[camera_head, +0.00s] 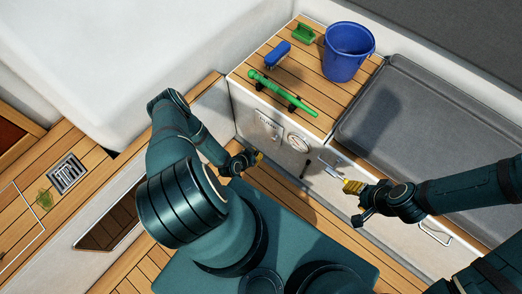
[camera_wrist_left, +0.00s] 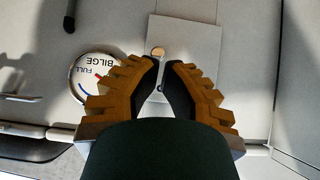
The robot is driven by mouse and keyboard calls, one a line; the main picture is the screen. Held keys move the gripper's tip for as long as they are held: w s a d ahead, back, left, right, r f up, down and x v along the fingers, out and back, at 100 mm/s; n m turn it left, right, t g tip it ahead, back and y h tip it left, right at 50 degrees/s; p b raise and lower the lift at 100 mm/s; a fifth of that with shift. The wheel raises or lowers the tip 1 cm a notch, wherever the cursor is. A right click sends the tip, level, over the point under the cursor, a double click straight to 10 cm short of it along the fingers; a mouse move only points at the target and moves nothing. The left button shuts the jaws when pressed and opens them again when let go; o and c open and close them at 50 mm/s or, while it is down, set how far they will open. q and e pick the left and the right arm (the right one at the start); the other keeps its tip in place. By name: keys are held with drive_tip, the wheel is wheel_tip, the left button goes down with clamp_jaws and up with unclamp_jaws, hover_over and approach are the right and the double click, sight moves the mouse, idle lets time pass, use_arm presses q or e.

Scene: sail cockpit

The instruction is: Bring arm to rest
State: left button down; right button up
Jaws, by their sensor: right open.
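My left gripper (camera_head: 252,158) is in front of the white cockpit panel, left of the gauge, in the head view. In the left wrist view its ribbed yellow fingers (camera_wrist_left: 162,64) come close together at the tips with a narrow gap. My right gripper (camera_head: 353,187) is open and empty, in front of the panel below the grey cushion. Its arm comes in from the right.
A blue bucket (camera_head: 346,53), a blue brush (camera_head: 277,55), a green brush (camera_head: 302,34) and a green tool (camera_head: 282,91) are on the wooden bench top (camera_head: 254,69). The grey cushion (camera_head: 436,130) is to its right. A drain grate (camera_head: 67,174) is at left.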

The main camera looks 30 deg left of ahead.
use_arm(q)
drive_tip(key=shift+s+r, duration=0.45)
drive_tip(key=shift+s, duration=0.15)
drive_tip(key=w+d+r+n+g+h, duration=0.1)
drive_tip(key=w+d+r+g+h, duration=0.15)
drive_tip(key=d+r, duration=0.65)
drive_tip(key=w+d+r+n+g+h, duration=0.1)
drive_tip(key=d+r+g, duration=0.3)
drive_tip(key=r, duration=0.8)
drive_tip(key=s+d+r+g, duration=0.1)
drive_tip(key=s+d+r, duration=0.5)
drive_tip(key=r, duration=0.3)
drive_tip(key=shift+s+d+r+n+y, duration=0.25)
drive_tip(key=shift+s+n+y, duration=0.15)
drive_tip(key=shift+s, duration=0.25)
drive_tip(key=shift+g, duration=0.25)
